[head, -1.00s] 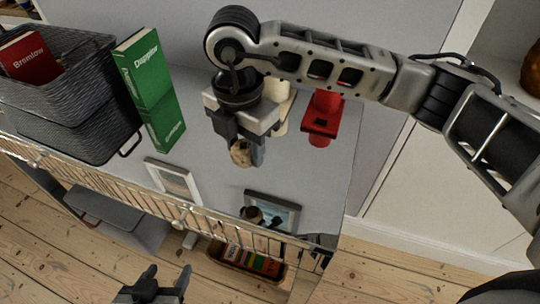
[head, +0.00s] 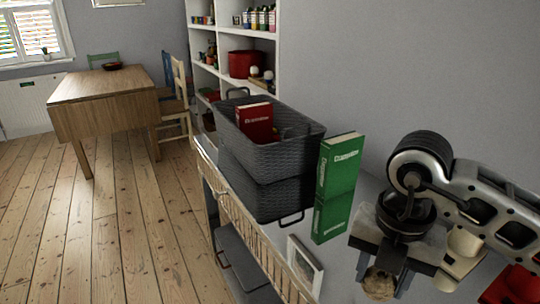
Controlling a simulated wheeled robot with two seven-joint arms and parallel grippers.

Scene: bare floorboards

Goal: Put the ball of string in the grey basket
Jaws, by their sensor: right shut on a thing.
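The ball of string (head: 379,283) is a small tan ball at the bottom right of the head view. My right gripper (head: 382,276) is shut on it, with the fingers pointing down over the shelf top. The grey basket (head: 272,158) is a dark woven basket to the left of my gripper, on top of another dark basket. A red book stands in it. Two green books stand between the basket and my gripper. My left gripper is out of the picture.
The green books (head: 338,186) stand close to the basket's right end. Red and cream objects are at the lower right. A wooden table (head: 104,97) stands far left, with open floor before it.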

